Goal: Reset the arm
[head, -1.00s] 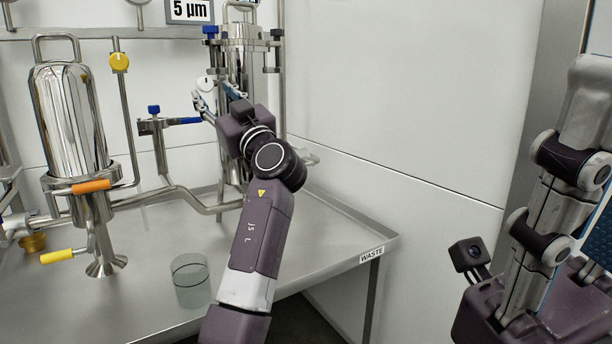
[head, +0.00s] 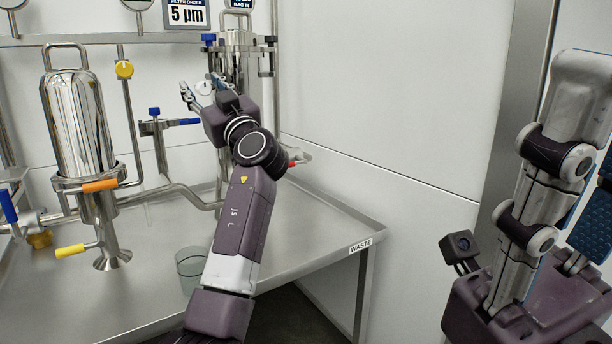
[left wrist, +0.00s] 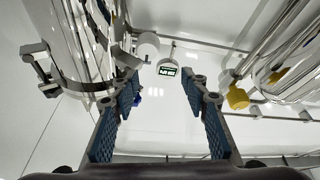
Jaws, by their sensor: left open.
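My left gripper (head: 200,84) is raised in front of the right-hand steel filter housing (head: 238,62). Its fingers are apart, with nothing between them. In the left wrist view the two blue-padded fingers (left wrist: 163,88) stand apart with white wall and a small sign beyond them. My left arm hides the lower part of the housing. My right gripper (head: 575,80) is close to the head camera at the right edge and is cut off. I cannot tell whether it is open.
A second steel housing (head: 78,122) with orange (head: 100,186) and yellow (head: 69,251) handles stands at left. A clear beaker (head: 190,268) stands on the steel table (head: 310,235), partly behind my left arm. Pipes run behind. The table's right side, by the WASTE label (head: 360,245), is clear.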

